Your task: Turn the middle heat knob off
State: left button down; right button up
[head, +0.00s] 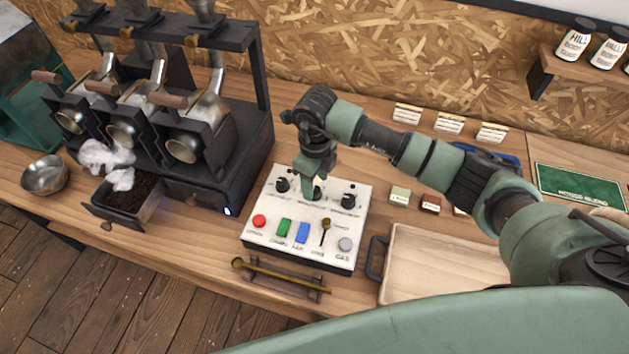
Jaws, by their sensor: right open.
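The white control panel (260,205) sits on the wooden counter in the middle of the head view. Three black knobs run along its upper part: the left knob (283,185), the middle knob (317,193) and the right knob (349,200). My right gripper (307,190) points down over the panel at the middle knob and partly covers it. It is open; whether its fingers touch the knob cannot be told. The middle knob's pointer direction is hidden. My left gripper is not in view.
Below the knobs are a red button (259,221), green (283,231) and blue (302,233) switches, a small lever (325,231) and a grey button (345,244). The roaster (240,120) stands left, a wooden tray (440,265) right, a brass scoop (285,276) in front.

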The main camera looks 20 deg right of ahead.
aim_at(315, 189)
jog(key=f, duration=0.2)
jog(key=shift+w+f, duration=0.25)
jog(key=shift+f, duration=0.1)
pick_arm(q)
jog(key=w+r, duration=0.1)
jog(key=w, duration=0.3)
pick_arm(e)
grip_shut()
jog(key=shift+f+n+b, duration=0.2)
jog(key=shift+n+b, duration=0.3)
jog(key=shift+b, duration=0.1)
jog(key=n+b, duration=0.8)
jog(key=b, duration=0.3)
jog(key=n+b, duration=0.3)
jog(key=shift+r, duration=0.15)
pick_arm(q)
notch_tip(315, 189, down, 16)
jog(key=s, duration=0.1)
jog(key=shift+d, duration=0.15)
pick_arm(e)
jog(key=shift+r, duration=0.1)
